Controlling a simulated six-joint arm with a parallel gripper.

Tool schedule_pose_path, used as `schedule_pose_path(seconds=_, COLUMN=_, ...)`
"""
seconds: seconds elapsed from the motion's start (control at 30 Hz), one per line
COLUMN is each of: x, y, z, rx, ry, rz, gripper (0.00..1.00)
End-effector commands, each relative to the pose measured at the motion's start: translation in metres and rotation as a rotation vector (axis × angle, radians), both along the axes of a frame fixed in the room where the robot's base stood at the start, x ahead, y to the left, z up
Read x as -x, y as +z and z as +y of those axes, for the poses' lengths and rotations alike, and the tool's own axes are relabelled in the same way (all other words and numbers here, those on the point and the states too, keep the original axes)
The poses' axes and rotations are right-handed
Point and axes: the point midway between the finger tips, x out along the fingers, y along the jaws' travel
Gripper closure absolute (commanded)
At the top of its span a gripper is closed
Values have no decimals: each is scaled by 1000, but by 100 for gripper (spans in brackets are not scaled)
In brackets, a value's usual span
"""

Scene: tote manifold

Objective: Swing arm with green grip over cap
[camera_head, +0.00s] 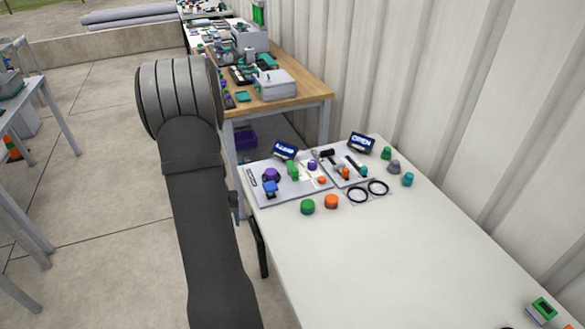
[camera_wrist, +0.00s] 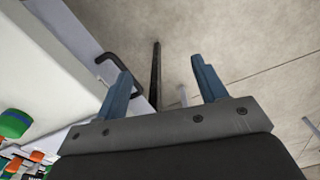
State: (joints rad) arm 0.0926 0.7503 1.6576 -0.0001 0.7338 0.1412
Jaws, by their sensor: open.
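A grey panel (camera_head: 291,195) lies at the far left end of the white table. On it stands a green upright grip (camera_head: 293,170), with a small purple cap-like part (camera_head: 312,165) just right of it and an orange knob (camera_head: 321,180) below that. The swing arm under the green grip is too small to make out, and I cannot tell which part is the cap.
Loose green (camera_head: 307,207) and orange (camera_head: 331,201) caps sit in front of the panel. A black handle (camera_wrist: 122,70) projects from the table side. The table's middle is clear.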

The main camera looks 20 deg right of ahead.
Motion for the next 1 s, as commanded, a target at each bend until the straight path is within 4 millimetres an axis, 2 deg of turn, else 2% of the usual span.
schedule_pose_path(seconds=0.07, x=0, y=0, z=0, rx=0, ry=0, rz=0, gripper=35)
schedule_pose_path(seconds=0.2, x=-3, y=3, z=-3, rx=3, ry=-18, rz=-1, gripper=58)
schedule_pose_path(seconds=0.37, x=-23, y=26, z=-23, rx=39, ry=-174, rz=-8, gripper=58)
schedule_pose_path(seconds=0.57, x=-58, y=85, z=-76, rx=137, ry=-563, rz=-38, gripper=58)
schedule_pose_path(seconds=0.7, x=-74, y=134, z=-117, rx=213, ry=-865, rz=-83, gripper=58)
schedule_pose_path(seconds=0.9, x=-82, y=199, z=-167, rx=310, ry=-1254, rz=-171, gripper=58)
schedule_pose_path(seconds=1.0, x=-82, y=221, z=-183, rx=340, ry=-1386, rz=-207, gripper=58)
